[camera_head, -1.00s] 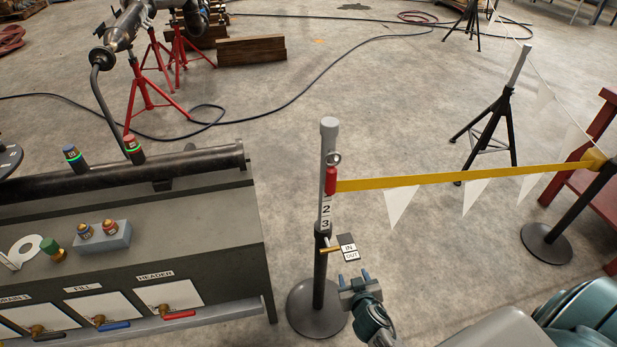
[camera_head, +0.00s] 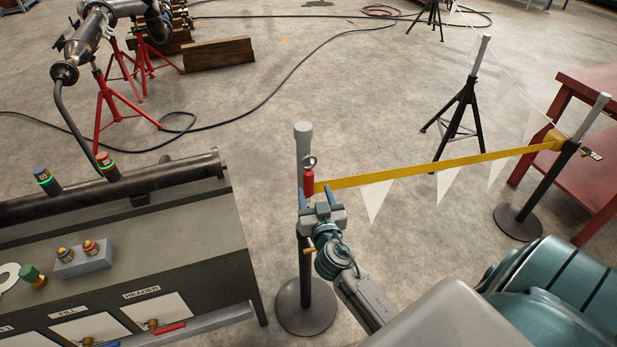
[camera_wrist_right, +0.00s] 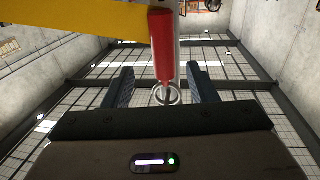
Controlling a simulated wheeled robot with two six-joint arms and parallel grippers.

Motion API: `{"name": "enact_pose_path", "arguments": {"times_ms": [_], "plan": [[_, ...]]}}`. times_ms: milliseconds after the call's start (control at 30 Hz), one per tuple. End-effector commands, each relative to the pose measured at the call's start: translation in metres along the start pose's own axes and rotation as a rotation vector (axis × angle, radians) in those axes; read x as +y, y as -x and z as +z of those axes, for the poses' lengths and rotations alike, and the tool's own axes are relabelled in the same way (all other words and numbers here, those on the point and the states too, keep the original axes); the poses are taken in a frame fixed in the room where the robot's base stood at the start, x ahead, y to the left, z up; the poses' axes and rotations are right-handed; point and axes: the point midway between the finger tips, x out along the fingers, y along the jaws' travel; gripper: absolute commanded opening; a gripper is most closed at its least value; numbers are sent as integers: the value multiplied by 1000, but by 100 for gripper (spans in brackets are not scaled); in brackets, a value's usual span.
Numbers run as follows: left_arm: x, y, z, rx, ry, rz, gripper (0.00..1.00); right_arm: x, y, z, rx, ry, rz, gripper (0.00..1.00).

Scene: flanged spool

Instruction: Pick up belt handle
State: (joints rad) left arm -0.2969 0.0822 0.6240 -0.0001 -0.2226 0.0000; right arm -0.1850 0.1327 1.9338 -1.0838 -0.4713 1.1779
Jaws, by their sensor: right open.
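The belt handle (camera_head: 308,183) is a small red cylinder with a metal ring at its upper end. It sits at the side of a grey-topped post, and a yellow belt (camera_head: 430,169) runs from it to the right. My right gripper (camera_head: 318,196) is open, just below the handle in the head view, and covers part of the post. In the right wrist view the red handle (camera_wrist_right: 163,45) and its ring (camera_wrist_right: 168,96) line up with the gap between the open fingers (camera_wrist_right: 160,70). Contact cannot be told. My left gripper is not in view.
The post (camera_head: 304,140) stands on a round dark base (camera_head: 305,312). White pennants (camera_head: 375,198) hang below the belt. A control bench (camera_head: 190,240) with buttons and valves is at the left. A second post (camera_head: 560,180) and a red table (camera_head: 590,100) are at the right.

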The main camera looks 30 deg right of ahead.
Motion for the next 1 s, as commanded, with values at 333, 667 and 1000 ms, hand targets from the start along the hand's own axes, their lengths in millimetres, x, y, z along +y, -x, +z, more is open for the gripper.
{"name": "enact_pose_path", "arguments": {"times_ms": [333,667,1000], "plan": [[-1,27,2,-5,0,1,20,-5,-44,-6,1,2,0,52],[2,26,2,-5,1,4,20,-5,-45,-4,0,1,0,41],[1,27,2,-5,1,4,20,-5,-45,-5,0,1,0,2]]}}
